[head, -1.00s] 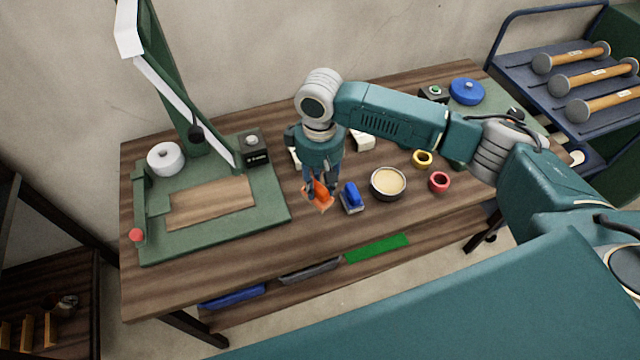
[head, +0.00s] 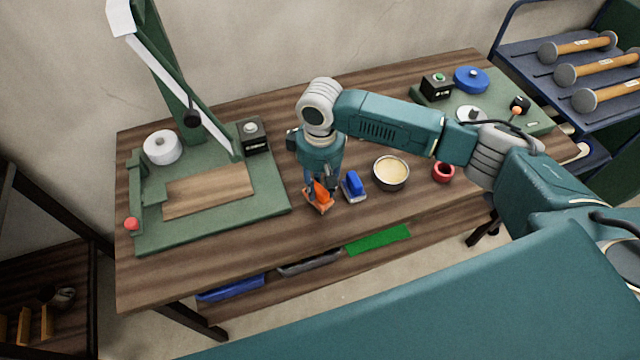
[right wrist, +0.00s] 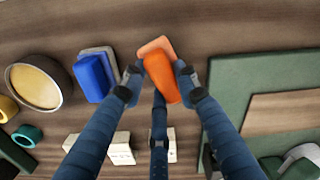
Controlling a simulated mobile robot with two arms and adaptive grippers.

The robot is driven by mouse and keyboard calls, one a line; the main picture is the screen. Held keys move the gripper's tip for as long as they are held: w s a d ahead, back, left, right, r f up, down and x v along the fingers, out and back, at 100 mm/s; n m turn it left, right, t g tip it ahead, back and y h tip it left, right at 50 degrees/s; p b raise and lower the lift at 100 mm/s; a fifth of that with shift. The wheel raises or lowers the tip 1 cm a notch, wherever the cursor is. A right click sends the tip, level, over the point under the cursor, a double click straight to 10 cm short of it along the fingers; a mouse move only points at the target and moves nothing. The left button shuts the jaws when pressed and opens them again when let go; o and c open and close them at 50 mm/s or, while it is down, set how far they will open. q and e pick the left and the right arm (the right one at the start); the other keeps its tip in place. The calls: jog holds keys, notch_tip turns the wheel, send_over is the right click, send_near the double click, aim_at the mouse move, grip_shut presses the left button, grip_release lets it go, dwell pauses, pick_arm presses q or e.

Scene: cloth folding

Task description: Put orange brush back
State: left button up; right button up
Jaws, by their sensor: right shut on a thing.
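The orange brush (head: 319,197) is on the table beside the blue brush (head: 353,188). My right gripper (head: 322,186) reaches down over it. In the right wrist view the orange brush (right wrist: 162,75) lies between the fingertips of my right gripper (right wrist: 158,82), which are shut on its orange handle. The blue brush (right wrist: 95,77) shows to the left of it there, apart from the fingers. In the head view the gripper hides part of the orange handle. I cannot tell whether the brush touches the table. My left gripper is not in view.
A green-based press (head: 150,232) with a wooden board stands to the left. A bowl (head: 390,175) and a red ring (head: 443,173) are to the right of the brushes. White blocks (right wrist: 120,148) lie nearby. The table's front strip (head: 250,240) is clear.

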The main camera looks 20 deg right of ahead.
jog(key=shift+f, duration=0.5)
jog(key=o, duration=1.1)
notch_tip(320, 180, up, 12)
jog(key=shift+f, duration=0.1)
